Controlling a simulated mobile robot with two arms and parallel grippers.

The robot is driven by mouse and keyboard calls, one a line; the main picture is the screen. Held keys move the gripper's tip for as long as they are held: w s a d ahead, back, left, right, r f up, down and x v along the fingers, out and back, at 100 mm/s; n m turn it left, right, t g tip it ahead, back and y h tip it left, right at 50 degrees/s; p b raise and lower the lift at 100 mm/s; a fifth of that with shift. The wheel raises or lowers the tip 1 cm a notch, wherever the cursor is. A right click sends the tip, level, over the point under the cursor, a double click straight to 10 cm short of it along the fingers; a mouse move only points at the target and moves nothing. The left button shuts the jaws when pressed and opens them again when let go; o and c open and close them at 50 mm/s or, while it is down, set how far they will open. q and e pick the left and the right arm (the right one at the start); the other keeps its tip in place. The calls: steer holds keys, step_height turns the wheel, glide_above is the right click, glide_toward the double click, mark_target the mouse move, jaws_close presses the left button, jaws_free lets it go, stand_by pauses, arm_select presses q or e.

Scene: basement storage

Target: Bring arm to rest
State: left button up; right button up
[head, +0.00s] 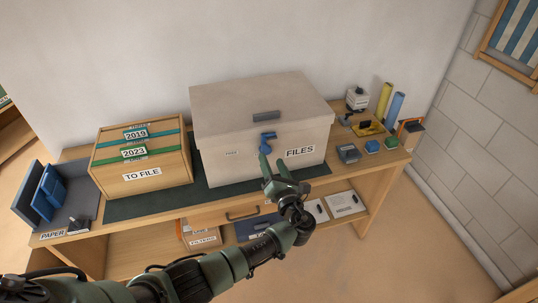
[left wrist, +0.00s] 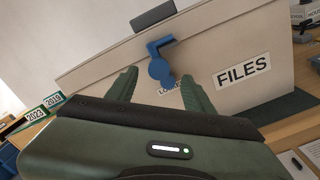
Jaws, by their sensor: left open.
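My left gripper (head: 273,163) is open, just in front of the file box (head: 225,155). Its two green fingers point at the blue latch (head: 267,142) on the box front. The latch also shows in the left wrist view (left wrist: 160,65), beyond and between the fingertips (left wrist: 158,84). I cannot tell whether a finger touches it. The box is beige, marked FILES, and its lid looks closed. My left arm reaches in from the lower left. My right gripper is not in view.
The box stands on a dark mat (head: 140,206) on a wooden desk (head: 376,170). A wooden TO FILE crate (head: 110,180) and a grey PAPER tray (head: 28,210) are at left. Small stationery items (head: 348,153) stand at right. Floor at right is clear.

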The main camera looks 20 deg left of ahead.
arm_select(q)
steer(key=shift+v, duration=0.8)
steer(key=s+a+f+n+g+h, duration=0.2)
steer(key=s+f+n+g, duration=0.15)
steer(key=s+f, duration=0.6)
steer(key=s+a+f+n+g+h+b, duration=0.1)
steer(key=s+f+n+g+h, duration=0.25)
steer(key=f, duration=1.05)
steer(key=s+a+f+n+g, duration=0.2)
steer(key=s+f+n, duration=0.4)
steer(key=f, duration=0.5)
steer(key=s+f+n+g+h, duration=0.1)
steer(key=s+f+n, duration=0.4)
steer(key=s, duration=0.7)
steer(key=s+f+n+g+h+b, duration=0.1)
steer(key=s+f+n+g+h, duration=0.1)
steer(key=s+f+n, duration=0.3)
steer(key=s+f+n+g+h, duration=0.1)
steer(key=s+f+n, duration=0.4)
steer(key=s, duration=1.5)
steer(key=a+n+g, duration=0.1)
steer(key=n, duration=0.4)
steer(key=shift+f+n+b, duration=0.3)
